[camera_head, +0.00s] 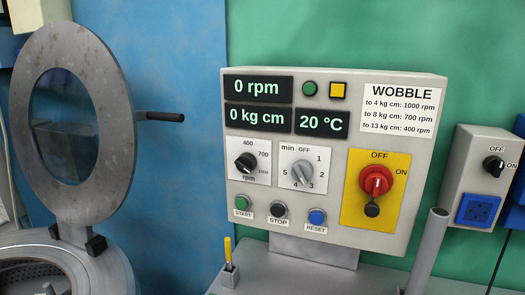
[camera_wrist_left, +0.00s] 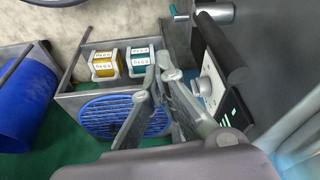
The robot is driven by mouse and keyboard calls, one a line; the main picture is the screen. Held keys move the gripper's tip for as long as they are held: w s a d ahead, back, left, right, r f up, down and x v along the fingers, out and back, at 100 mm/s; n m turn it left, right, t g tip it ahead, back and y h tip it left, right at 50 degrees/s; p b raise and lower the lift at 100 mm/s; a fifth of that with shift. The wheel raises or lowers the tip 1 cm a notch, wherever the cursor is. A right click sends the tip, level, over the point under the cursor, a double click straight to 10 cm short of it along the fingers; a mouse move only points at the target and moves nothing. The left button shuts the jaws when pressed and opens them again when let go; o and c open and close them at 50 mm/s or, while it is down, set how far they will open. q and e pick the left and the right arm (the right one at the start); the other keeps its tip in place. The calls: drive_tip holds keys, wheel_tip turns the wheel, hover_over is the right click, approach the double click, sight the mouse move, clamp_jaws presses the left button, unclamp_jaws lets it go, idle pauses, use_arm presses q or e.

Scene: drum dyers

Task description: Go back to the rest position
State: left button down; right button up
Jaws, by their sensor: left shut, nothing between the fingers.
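My left gripper (camera_wrist_left: 160,65) shows only in the left wrist view. Its fingers come together and hold nothing. A yellow container (camera_wrist_left: 105,63) and a teal container (camera_wrist_left: 138,60) stand side by side behind the basket. My right gripper is in neither view. The head view shows no gripper, only the control panel (camera_head: 325,155) and the open round drum door (camera_head: 102,130) on the left.
The panel has a red switch (camera_head: 376,181) on a yellow plate. A yellow-handled lever (camera_head: 228,252) and a grey post (camera_head: 427,250) stand in front of it. A socket box (camera_head: 484,180) is at the right.

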use_arm(q)
drive_tip(key=s+f+g, duration=0.1)
drive_tip(key=s+f, duration=0.2)
drive_tip(key=f, duration=0.8)
drive_tip(key=s+f, duration=0.3)
drive_tip(key=f, duration=0.8)
drive_tip(key=s+a+f+g, duration=0.1)
drive_tip(key=s+a+f, duration=0.2)
drive_tip(key=s+f, duration=0.8)
drive_tip(key=s, duration=0.3)
drive_tip(key=shift+a, duration=0.15)
drive_tip(key=shift+f, duration=0.1)
